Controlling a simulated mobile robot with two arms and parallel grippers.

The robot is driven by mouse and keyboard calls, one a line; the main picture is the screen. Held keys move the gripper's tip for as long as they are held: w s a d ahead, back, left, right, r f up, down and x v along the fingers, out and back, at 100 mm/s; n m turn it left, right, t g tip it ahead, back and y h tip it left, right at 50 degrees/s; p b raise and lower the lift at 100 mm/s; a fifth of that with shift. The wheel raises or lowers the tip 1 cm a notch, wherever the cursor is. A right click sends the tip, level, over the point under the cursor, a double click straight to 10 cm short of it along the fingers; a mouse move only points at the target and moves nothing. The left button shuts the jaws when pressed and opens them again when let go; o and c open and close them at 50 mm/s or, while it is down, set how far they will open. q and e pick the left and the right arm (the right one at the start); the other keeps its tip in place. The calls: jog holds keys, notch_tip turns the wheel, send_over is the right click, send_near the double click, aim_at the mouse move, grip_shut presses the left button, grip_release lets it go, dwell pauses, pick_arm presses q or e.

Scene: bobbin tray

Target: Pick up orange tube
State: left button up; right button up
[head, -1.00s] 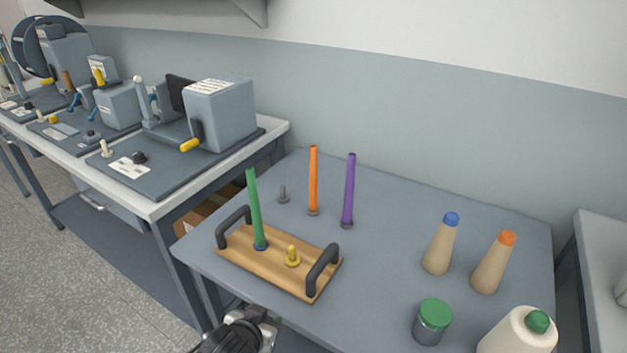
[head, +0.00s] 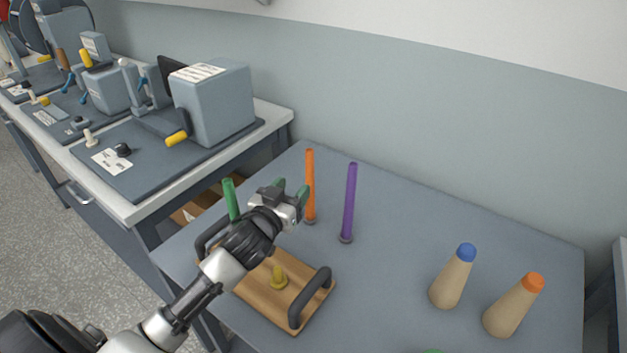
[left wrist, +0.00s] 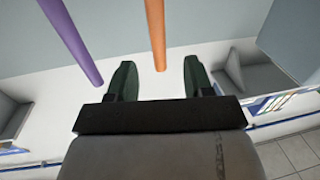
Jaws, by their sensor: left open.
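The orange tube (head: 310,182) stands upright on a peg base at the back of the grey table. It also shows in the left wrist view (left wrist: 156,32), between the two fingertips in the picture and beyond them. My left gripper (head: 292,191) is open and empty, just left of the orange tube in the head view. I cannot tell whether it touches the tube. My right gripper is not in view.
A purple tube (head: 350,200) stands right of the orange one. A green tube (head: 231,199) stands on the wooden tray (head: 262,303), partly behind my left arm; the tray has dark handles and a yellow peg (head: 279,277). Two cones (head: 452,284) (head: 508,312) stand at the right.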

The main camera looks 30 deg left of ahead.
aim_at(308, 170)
pick_arm(q)
jog(key=w, duration=0.3)
jog(key=shift+r, duration=0.1)
jog(key=w+p, duration=0.1)
jog(key=w, duration=0.4)
jog(key=shift+d+r, duration=0.1)
jog(key=shift+r, duration=0.05)
jog(key=shift+w, duration=0.25)
jog(key=shift+s, duration=0.1)
grip_shut()
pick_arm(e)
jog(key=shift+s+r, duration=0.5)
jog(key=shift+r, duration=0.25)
